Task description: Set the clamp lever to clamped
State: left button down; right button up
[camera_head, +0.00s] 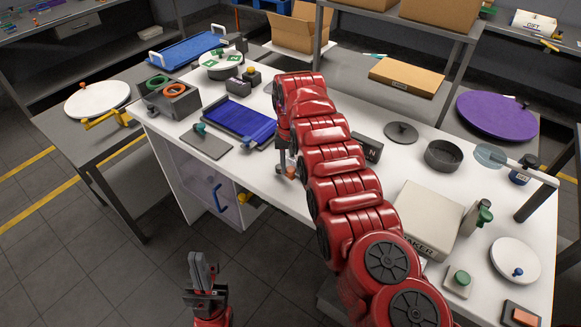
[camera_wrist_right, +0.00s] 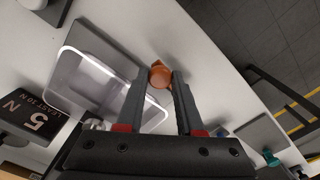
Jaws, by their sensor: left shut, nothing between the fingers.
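An orange rounded knob (camera_wrist_right: 160,75), which may be the clamp lever's end, shows in the right wrist view above a grey plate (camera_wrist_right: 92,58) with a pale-rimmed frame. My right gripper (camera_wrist_right: 159,82) is open, with its fingertips on either side of the knob; I cannot tell whether they touch it. In the head view my right gripper (camera_head: 290,166) is low over the table's front edge, partly hidden by my red arm. My left gripper (camera_head: 203,268) is shut and empty, in front of the table over the floor.
A grey plate with a teal knob (camera_head: 200,128) and a blue tray (camera_head: 240,120) lie left of my right gripper. A beige box (camera_head: 420,215) is at the right. The floor around my left gripper is clear.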

aim_at(292, 168)
jog(key=o, duration=0.5)
jog(key=shift+c, duration=0.2)
jog(key=shift+w+r+b, duration=0.1)
jog(key=shift+r+b, duration=0.2)
jog(key=shift+r, duration=0.25)
notch_tip(292, 168, up, 6)
jog(key=p, duration=0.2)
jog(key=shift+d+f+p, duration=0.1)
jog(key=shift+f+p, duration=0.05)
jog(key=shift+p, duration=0.25)
notch_tip(292, 168, up, 11)
jog(key=p, duration=1)
jog(key=shift+f+p, duration=0.2)
jog(key=shift+p, duration=0.1)
